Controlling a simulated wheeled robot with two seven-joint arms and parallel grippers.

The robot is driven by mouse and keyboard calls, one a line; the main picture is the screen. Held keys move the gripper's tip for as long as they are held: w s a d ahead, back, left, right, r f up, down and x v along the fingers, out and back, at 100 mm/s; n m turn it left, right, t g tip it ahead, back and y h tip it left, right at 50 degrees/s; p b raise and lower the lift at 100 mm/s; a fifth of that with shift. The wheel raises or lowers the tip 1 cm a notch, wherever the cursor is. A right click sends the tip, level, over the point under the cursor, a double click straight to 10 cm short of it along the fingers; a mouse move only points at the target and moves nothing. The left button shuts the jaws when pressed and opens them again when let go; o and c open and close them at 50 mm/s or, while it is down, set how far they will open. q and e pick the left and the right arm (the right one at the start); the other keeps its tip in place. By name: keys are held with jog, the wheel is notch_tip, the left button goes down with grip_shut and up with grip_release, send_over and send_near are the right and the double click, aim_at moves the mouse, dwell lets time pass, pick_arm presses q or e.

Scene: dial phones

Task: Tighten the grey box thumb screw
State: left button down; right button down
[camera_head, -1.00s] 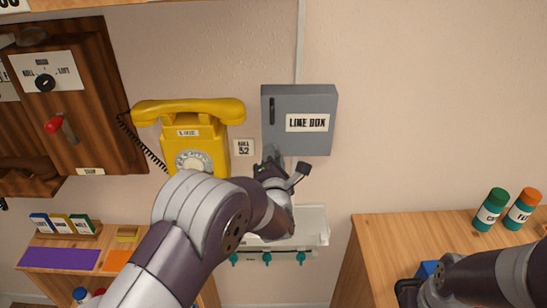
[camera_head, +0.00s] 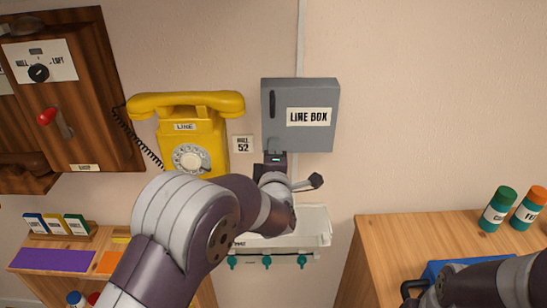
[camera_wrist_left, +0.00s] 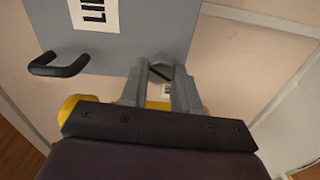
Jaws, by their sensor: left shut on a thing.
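The grey line box (camera_head: 320,95) hangs on the wall right of the yellow phone. It also shows in the left wrist view (camera_wrist_left: 120,50), with its dark handle (camera_wrist_left: 60,66). The thumb screw (camera_wrist_left: 163,62) is a round grey head with a slot, at the box's edge in the left wrist view. My left gripper (camera_head: 276,154) is at the box's lower left corner. In the left wrist view its two fingers (camera_wrist_left: 163,75) are shut on the screw head. The gripper hides the screw in the head view. My right gripper (camera_head: 418,293) is low at the right; its jaws are unclear.
The yellow dial phone (camera_head: 188,135) and a small number card (camera_head: 243,144) are left of the box. A white shelf with teal hooks (camera_head: 268,260) is below. A wooden cabinet (camera_head: 400,235) at right bears a blue case (camera_head: 470,266) and two bottles (camera_head: 498,209).

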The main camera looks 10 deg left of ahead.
pick_arm(q)
jog(key=shift+d+m+p, duration=0.15)
jog(key=shift+m+p, duration=3.3)
jog(key=shift+m, duration=11.65)
jog(key=c, duration=0.8)
grip_release()
